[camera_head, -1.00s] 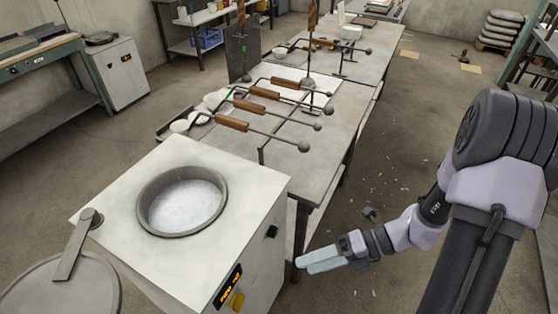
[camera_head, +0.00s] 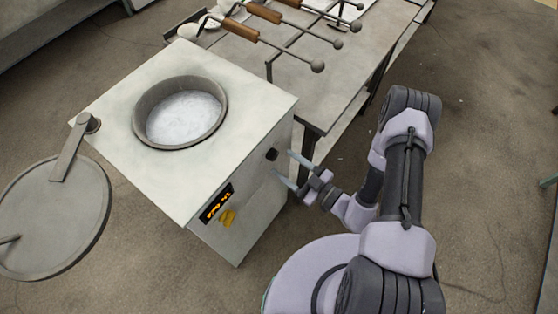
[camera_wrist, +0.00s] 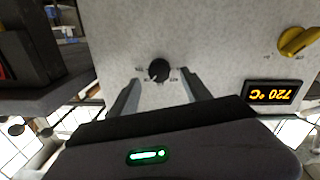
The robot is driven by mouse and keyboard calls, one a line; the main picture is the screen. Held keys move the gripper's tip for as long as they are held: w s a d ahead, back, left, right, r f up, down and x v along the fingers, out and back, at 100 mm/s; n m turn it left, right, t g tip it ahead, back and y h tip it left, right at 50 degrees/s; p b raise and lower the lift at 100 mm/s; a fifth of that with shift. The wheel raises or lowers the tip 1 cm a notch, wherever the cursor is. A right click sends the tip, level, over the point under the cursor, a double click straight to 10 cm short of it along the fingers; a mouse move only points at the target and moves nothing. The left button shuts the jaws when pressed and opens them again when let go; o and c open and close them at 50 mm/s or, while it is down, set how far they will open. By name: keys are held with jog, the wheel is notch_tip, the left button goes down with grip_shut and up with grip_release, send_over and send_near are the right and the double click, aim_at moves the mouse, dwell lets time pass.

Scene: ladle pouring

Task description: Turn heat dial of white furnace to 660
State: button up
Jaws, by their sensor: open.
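The white furnace (camera_head: 175,190) stands at centre left in the head view, its open round crucible on top. Its black heat dial (camera_head: 272,155) is on the front face; it also shows in the wrist view (camera_wrist: 159,70) with small markings around it, too small to read. The orange display reads 720 °C, upside down in the wrist view (camera_wrist: 273,93). My gripper (camera_head: 285,168) is open in front of the dial. In the wrist view its two fingers (camera_wrist: 158,92) point at the furnace face, one on either side of the dial, apart from it.
A yellow knob (camera_wrist: 297,41) sits beside the display. The round lid (camera_head: 55,220) is swung out to the left of the furnace. A table (camera_head: 330,85) with wooden-handled ladles stands behind it. The floor to the right is clear.

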aim_at(275, 157)
jog(key=shift+x, duration=1.65)
jog(key=shift+d, duration=0.1)
grip_shut()
